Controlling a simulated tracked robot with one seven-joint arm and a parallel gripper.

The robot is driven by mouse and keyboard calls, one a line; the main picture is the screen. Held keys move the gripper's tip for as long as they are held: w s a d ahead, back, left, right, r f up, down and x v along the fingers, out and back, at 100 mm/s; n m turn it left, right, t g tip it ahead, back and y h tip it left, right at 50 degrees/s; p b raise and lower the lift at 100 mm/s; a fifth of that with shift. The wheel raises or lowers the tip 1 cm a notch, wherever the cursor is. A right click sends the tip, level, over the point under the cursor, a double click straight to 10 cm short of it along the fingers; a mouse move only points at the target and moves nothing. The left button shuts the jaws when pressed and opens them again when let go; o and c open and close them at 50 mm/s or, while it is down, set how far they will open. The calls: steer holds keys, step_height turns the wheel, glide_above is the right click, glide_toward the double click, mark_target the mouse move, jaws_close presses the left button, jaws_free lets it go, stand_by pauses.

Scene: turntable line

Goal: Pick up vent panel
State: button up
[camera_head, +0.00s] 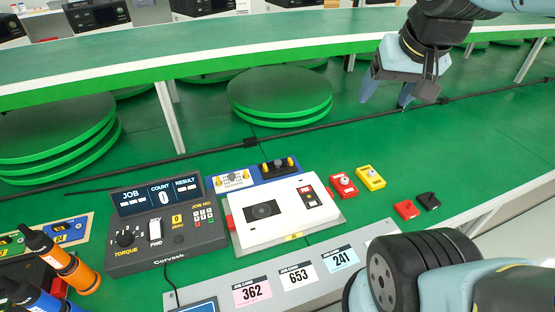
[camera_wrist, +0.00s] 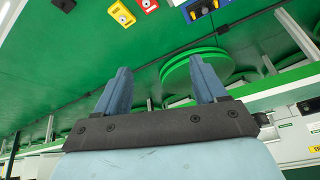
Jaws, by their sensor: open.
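No part is plainly marked as the vent panel. A white flat unit (camera_head: 278,213) with a dark square bearing a round grille lies on the green bench and may be it or carry it. My gripper (camera_head: 386,97) is at the upper right, above the bench and well apart from this unit. In the wrist view my gripper (camera_wrist: 160,68) has its two blue fingers spread, with nothing between them. The white unit cannot be made out in the wrist view.
A dark control box (camera_head: 167,223) stands left of the white unit. Red (camera_head: 343,185) and yellow (camera_head: 370,177) modules lie to its right, near small red (camera_head: 406,209) and black (camera_head: 428,201) blocks. Stacked green discs (camera_head: 281,94) stand behind. Orange (camera_head: 77,272) and blue tools are front left.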

steer(key=o, duration=0.5)
steer(key=w+a+f+m+g, duration=0.1)
steer(key=w+a+f+m, duration=0.2)
steer(key=w, duration=0.4)
steer(key=shift+w+g+y, duration=0.3)
steer(key=shift+w+y, duration=0.1)
steer(key=m+g+h, duration=0.1)
steer(key=m+g, duration=0.3)
steer(key=m, duration=0.7)
glide_above(278, 162)
step_height(278, 162, down, 29)
steer(key=shift+s+f, duration=0.1)
steer(key=shift+w+a+f, duration=0.1)
steer(key=shift+f, duration=1.35)
steer(key=shift+w+f, duration=0.1)
steer(key=shift+f, duration=1.35)
